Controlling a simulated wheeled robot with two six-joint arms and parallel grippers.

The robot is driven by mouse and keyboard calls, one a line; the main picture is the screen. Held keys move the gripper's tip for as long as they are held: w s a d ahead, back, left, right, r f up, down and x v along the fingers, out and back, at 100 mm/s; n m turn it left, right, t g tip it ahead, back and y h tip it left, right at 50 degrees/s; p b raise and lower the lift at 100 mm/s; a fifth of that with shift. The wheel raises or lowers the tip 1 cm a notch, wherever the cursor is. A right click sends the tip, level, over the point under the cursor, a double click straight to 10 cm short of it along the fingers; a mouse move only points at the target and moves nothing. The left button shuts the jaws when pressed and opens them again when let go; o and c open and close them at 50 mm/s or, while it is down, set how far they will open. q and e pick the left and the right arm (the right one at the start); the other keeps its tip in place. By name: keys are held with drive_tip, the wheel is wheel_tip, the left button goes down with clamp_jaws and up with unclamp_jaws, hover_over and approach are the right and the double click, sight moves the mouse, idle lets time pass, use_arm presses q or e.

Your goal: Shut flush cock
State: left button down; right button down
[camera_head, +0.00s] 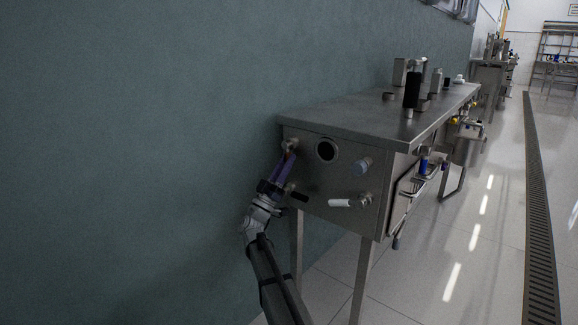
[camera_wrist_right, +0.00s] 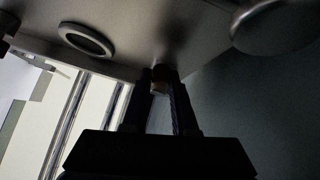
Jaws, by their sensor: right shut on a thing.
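A steel bench (camera_head: 350,117) has several fittings on its end panel (camera_head: 325,185). My right gripper (camera_head: 288,155) reaches up to a small metal cock (camera_head: 290,144) at the panel's upper left corner, by the green wall. In the right wrist view my right gripper (camera_wrist_right: 163,80) has its fingers on either side of a small brownish part (camera_wrist_right: 160,87) under the metal. The fingers hide most of it, and I cannot tell how its handle is turned. My left gripper is not in view.
The panel also bears a round port (camera_head: 327,151), a blue-grey knob (camera_head: 362,165), a white-handled valve (camera_head: 341,203) and a black handle (camera_head: 299,197) just below my gripper. The green wall (camera_head: 130,140) is close on the left. Open floor (camera_head: 470,240) lies to the right.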

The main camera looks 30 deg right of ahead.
drive_tip(key=shift+w+a+m+g+h, duration=0.1)
drive_tip(key=shift+w+m+g+h, duration=0.15)
drive_tip(key=shift+m+g, duration=0.7)
drive_tip(key=shift+w+a+m+g+h, duration=0.1)
drive_tip(key=shift+w+m+g+h, duration=0.1)
drive_tip(key=shift+m+g, duration=1.15)
drive_tip(key=shift+g, duration=0.1)
drive_tip(key=shift+t, duration=0.3)
drive_tip(key=c, duration=0.7)
unclamp_jaws()
drive_tip(key=shift+s, duration=0.15)
